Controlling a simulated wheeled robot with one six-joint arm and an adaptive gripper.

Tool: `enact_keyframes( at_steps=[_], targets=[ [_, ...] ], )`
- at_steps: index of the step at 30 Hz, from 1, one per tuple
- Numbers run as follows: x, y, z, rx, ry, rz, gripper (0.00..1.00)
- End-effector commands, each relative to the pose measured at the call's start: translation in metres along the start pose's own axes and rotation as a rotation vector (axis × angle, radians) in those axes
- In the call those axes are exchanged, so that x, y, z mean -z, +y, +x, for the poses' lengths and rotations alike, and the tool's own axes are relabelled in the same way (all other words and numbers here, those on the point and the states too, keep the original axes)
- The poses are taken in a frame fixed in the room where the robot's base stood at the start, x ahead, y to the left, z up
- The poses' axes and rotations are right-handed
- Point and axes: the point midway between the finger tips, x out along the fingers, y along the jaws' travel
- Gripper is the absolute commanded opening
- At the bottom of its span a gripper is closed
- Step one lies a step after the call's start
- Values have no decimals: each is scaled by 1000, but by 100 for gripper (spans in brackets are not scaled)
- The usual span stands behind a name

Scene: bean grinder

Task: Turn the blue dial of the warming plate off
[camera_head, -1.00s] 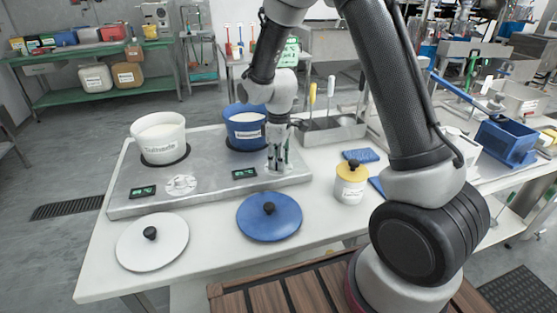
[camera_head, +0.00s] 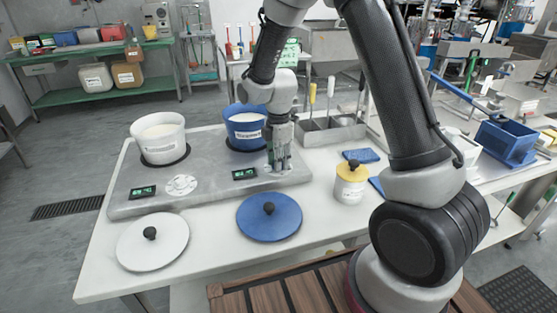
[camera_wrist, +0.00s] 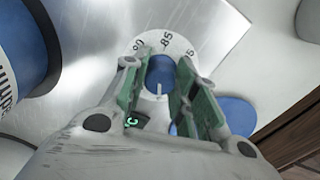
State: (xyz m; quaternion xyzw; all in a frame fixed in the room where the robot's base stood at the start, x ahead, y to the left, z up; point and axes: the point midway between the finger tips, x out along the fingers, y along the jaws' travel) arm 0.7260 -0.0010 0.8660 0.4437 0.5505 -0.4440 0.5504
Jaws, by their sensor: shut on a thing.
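The warming plate (camera_head: 215,185) is a grey metal slab on the white table. It has a white dial at the left and the blue dial (camera_wrist: 160,76) at the right. In the wrist view the blue dial sits on a white ring with numbers such as 85, and a white mark on it points towards the bottom of the picture. My gripper (camera_wrist: 158,85) points down with its green-padded fingers on both sides of the blue dial, shut on it. In the head view my gripper (camera_head: 278,168) hides the dial. A small display (camera_head: 245,174) with green digits sits left of it.
A white bucket (camera_head: 160,141) and a blue bucket (camera_head: 245,130) stand on the plate behind. A white lid (camera_head: 152,252) and a blue lid (camera_head: 268,226) lie in front. A yellow-lidded jar (camera_head: 350,188) stands to the right, with a metal tool holder (camera_head: 330,133) behind.

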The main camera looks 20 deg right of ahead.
Motion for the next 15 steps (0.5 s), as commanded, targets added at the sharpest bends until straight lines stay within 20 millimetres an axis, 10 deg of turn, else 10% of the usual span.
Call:
enact_keyframes(
  at_steps=[15],
  targets=[
    [0, 0, 0, -1, 0, -65, 4]
  ],
)
